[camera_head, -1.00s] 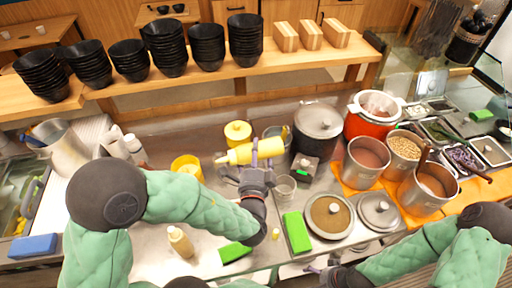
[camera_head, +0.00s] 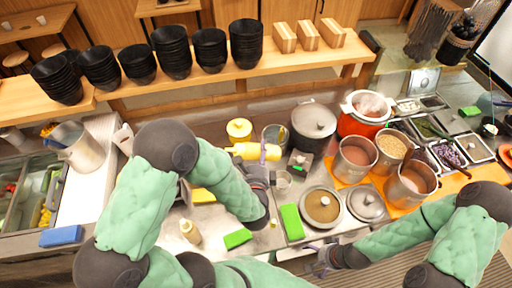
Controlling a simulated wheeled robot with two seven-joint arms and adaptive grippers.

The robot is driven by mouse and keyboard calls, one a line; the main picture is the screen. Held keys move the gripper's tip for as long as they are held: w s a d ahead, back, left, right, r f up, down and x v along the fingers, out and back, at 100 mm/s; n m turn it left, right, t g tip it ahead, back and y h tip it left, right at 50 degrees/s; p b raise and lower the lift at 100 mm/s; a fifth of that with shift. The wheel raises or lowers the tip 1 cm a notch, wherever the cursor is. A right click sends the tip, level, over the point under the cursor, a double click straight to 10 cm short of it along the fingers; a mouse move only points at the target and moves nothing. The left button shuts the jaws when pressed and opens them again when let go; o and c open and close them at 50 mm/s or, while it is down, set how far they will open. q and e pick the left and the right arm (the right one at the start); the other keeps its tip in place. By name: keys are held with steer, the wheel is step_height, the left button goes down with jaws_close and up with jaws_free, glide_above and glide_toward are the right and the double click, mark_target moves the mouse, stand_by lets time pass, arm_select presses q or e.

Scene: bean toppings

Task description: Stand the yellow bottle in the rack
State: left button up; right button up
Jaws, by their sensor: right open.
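The yellow bottle (camera_head: 244,150) lies sideways, roughly level, above the middle of the counter. My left gripper (camera_head: 262,155) has its fingers around the bottle and appears shut on it; the arm hides part of the gripper. My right gripper (camera_head: 322,262) is open and empty at the front edge of the counter. I cannot make out the rack clearly. White bottle tops (camera_head: 122,138) show behind my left arm, which hides much of that area.
A yellow-lidded jar (camera_head: 239,129) and a dark lidded pot (camera_head: 313,122) stand behind the bottle. Metal pots (camera_head: 355,160) crowd the right. A cream bottle (camera_head: 190,232) and green blocks (camera_head: 291,222) are in front. Black bowls (camera_head: 170,52) line the shelf.

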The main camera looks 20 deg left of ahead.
arm_select(q)
steer(key=m+p, duration=0.1)
steer(key=p, duration=0.2)
steer(key=m+g+p, duration=0.1)
steer(key=m+p, duration=0.1)
steer(key=p, duration=0.1)
steer(key=shift+r+g, duration=0.25)
steer(key=shift+g, duration=0.05)
steer(key=shift+f+m+y+p, duration=0.15)
steer(key=shift+m+y+p, duration=0.25)
steer(key=shift+m, duration=0.5)
steer(key=shift+m+g+y+p, duration=0.3)
steer(key=shift+m+g+y, duration=0.4)
steer(key=shift+m, duration=0.4)
steer(key=shift+f+m+g+y, duration=0.1)
steer(key=shift+m+g+y, duration=0.2)
steer(key=shift+m+g, duration=0.45)
arm_select(e)
step_height(320, 180, up, 8)
steer(key=shift+r, duration=0.25)
arm_select(q)
steer(key=shift+m, duration=0.25)
